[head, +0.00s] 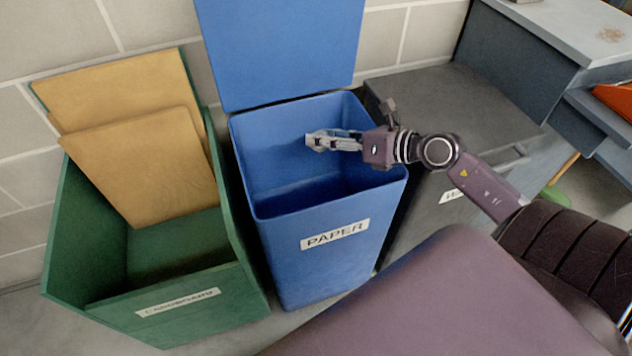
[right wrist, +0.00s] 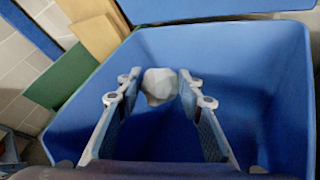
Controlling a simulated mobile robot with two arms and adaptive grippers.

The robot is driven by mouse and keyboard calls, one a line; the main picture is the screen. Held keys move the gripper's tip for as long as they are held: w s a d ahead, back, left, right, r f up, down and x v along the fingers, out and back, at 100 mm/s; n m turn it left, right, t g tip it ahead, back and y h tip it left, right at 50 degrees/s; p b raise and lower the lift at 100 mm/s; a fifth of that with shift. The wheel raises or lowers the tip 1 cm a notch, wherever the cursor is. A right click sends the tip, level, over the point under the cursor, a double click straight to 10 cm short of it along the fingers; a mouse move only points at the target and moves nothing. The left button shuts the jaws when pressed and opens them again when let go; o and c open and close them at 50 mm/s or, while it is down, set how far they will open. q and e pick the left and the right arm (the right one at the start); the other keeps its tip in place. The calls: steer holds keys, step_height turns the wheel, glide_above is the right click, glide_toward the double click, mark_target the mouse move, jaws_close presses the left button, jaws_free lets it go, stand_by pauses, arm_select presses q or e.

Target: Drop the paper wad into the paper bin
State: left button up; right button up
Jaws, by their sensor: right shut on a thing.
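The blue paper bin (head: 333,262) stands in the middle of the head view, its lid raised against the wall and a PAPER label on its front. My right gripper (head: 318,142) reaches in from the right, over the bin's open mouth. It is shut on the paper wad (right wrist: 159,82), a pale crumpled lump between the fingertips in the right wrist view. The bin's blue inside (right wrist: 248,68) shows below and around the wad there. In the head view the wad is hard to tell from the pale fingers. My left gripper is not in view.
A green cardboard bin (head: 241,281) with tan cardboard sheets (head: 150,165) stands left of the paper bin. A dark grey lidded bin (head: 455,105) is on the right, partly behind my right arm. A grey bench (head: 560,35) stands at the far right.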

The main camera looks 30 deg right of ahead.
steer(key=o, duration=0.9)
steer(key=v, duration=1.2)
steer(key=shift+r, duration=0.1)
